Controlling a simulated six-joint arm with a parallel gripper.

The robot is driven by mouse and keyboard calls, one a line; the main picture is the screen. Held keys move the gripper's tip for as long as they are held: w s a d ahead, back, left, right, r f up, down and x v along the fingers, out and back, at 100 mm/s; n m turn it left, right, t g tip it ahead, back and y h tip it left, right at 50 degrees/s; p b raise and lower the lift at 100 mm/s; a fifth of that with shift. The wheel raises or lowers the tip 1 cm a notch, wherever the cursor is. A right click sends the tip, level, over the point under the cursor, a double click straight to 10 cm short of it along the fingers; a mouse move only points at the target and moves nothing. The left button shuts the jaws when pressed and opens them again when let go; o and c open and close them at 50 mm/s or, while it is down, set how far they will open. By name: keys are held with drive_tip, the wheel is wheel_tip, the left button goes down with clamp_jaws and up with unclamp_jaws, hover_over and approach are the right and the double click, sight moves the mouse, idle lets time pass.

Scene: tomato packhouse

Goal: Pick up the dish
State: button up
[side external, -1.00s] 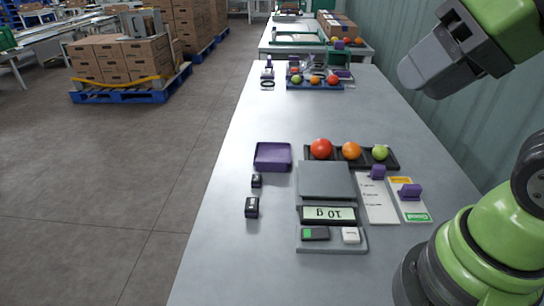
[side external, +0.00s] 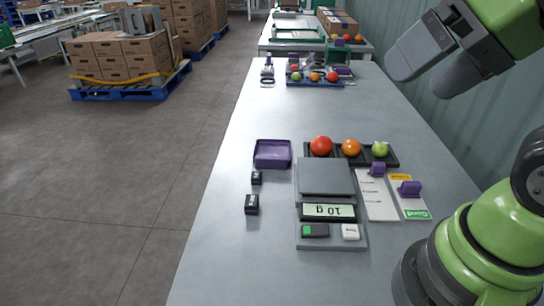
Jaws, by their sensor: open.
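The dish (side external: 272,154) is a shallow purple square tray with raised walls. It lies on the grey table, at the left edge, just left of the scale's upper part. It looks empty. My gripper (side external: 414,72) is at the upper right, high above the table and well away from the dish. Its two grey fingers are apart with nothing between them.
A scale (side external: 325,178) with a "10 g" display stands right of the dish. Two small black weights (side external: 252,204) sit below the dish. A black tray (side external: 393,157) holds three tomatoes. Cards with purple clips (side external: 409,188) lie at right.

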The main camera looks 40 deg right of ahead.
drive_tip(key=w+d+f+m+g+h, duration=0.1)
drive_tip(key=w+d+m+g+h, duration=0.1)
drive_tip(key=w, duration=0.7)
drive_tip(key=m+g+h, duration=0.2)
drive_tip(key=m+h, duration=0.1)
hover_over(271, 159)
drive_tip(key=s+a, duration=0.2)
wheel_tip(271, 159, down, 24)
drive_tip(key=shift+d+r, duration=0.1)
drive_tip(key=shift+d, duration=0.05)
drive_tip(key=shift+x, duration=3)
drive_tip(key=shift+w+d+r, duration=0.1)
drive_tip(key=shift+w, duration=0.05)
drive_tip(key=c, duration=0.6)
drive_tip(key=shift+o, duration=0.2)
